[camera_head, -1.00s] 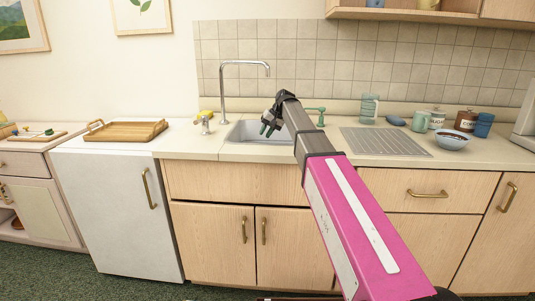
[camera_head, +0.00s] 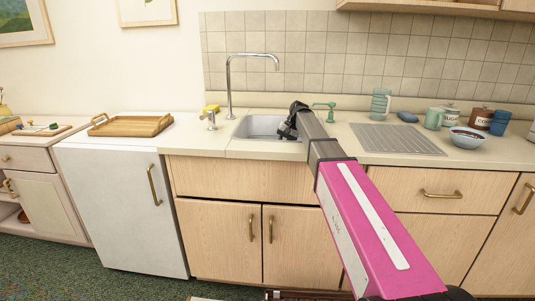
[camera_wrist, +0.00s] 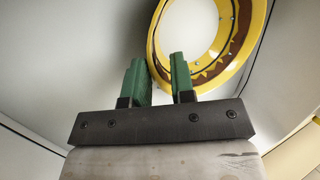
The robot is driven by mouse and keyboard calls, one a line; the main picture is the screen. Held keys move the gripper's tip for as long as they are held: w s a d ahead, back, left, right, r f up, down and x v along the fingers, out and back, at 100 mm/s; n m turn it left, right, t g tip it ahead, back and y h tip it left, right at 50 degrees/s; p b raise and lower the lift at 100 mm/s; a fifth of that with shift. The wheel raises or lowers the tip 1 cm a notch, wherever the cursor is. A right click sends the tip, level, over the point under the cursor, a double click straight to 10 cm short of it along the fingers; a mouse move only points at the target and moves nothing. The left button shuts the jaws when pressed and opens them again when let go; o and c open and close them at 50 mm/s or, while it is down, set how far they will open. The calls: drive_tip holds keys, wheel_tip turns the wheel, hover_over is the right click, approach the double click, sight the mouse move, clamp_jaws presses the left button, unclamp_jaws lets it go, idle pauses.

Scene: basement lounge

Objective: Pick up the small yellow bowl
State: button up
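The small yellow bowl (camera_wrist: 238,48) shows in the wrist view at the upper right, with a brown patterned band and a pale middle. In the head view I cannot see it. My gripper (camera_head: 287,132) is down at the sink basin (camera_head: 262,127). In the wrist view my gripper's green fingers (camera_wrist: 160,78) are apart, with a gap between them. The bowl's near left rim lies at this gap, and the right finger overlaps the bowl in the picture. I cannot tell whether either finger touches it.
A green soap dispenser (camera_head: 325,108) stands right of my gripper. A ribbed drainboard (camera_head: 395,139) is clear. A bowl (camera_head: 467,139), mugs and canisters stand farther right.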

drive_tip(key=x, duration=0.3)
drive_tip(key=shift+a+f, duration=0.1)
drive_tip(key=shift+f, duration=0.3)
drive_tip(key=shift+s, duration=0.1)
clamp_jaws()
wheel_tip(320, 180, up, 18)
idle(0.4)
